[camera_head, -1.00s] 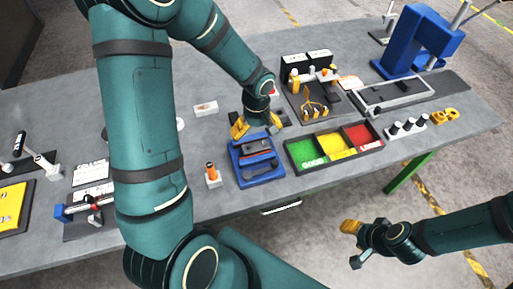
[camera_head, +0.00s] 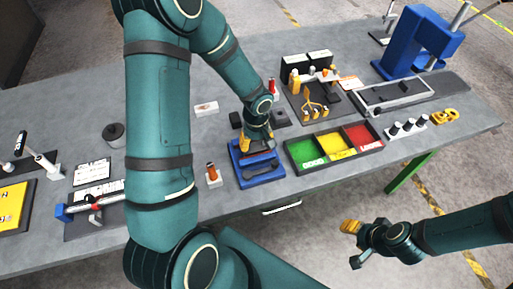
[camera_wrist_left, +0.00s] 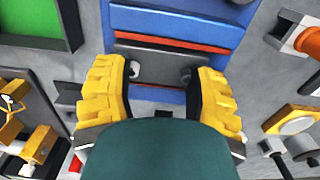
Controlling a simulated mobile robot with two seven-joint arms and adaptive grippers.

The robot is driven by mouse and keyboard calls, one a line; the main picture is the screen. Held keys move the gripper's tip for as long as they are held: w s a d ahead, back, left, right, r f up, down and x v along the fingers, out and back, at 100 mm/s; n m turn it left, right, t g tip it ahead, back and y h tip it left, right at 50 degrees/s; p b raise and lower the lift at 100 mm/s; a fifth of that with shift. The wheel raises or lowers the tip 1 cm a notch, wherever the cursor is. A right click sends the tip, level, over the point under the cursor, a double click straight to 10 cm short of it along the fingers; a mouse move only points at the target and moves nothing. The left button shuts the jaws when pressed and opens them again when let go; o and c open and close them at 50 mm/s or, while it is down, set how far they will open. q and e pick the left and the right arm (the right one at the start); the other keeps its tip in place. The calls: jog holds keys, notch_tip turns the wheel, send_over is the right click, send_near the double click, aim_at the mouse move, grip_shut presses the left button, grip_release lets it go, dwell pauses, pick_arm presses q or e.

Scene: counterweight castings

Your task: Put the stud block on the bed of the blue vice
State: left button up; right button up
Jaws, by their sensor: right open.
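The blue vice (camera_head: 262,177) stands near the table's front edge, in the middle of the head view. In the left wrist view its blue body (camera_wrist_left: 180,18) and red-edged jaws lie beyond my fingertips. My left gripper (camera_head: 259,143) is over the vice, pointing down. In the left wrist view its yellow fingers (camera_wrist_left: 160,80) stand apart with a grey, dark-ended area between their tips. I cannot tell whether that is the stud block or part of the vice. I cannot otherwise identify the stud block. My right gripper (camera_head: 353,245) is open and empty, off the table's front.
A tray with green, yellow and red compartments (camera_head: 333,147) lies right of the vice. An orange-handled tool (camera_head: 212,173) stands in a holder close on its left. Dark blocks (camera_head: 280,118) lie behind it. A blue press (camera_head: 418,42) stands at the back right.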

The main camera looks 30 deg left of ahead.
aim_at(257, 146)
pick_arm(q)
jog(key=shift+c, duration=1.3)
jog(key=shift+r, duration=0.1)
notch_tip(257, 146, up, 10)
jog(key=b, duration=0.6)
jog(key=shift+s+a, duration=0.25)
jog(key=shift+a, duration=0.2)
jog(key=shift+f+b, duration=0.85)
jog(key=shift+f, duration=4.1)
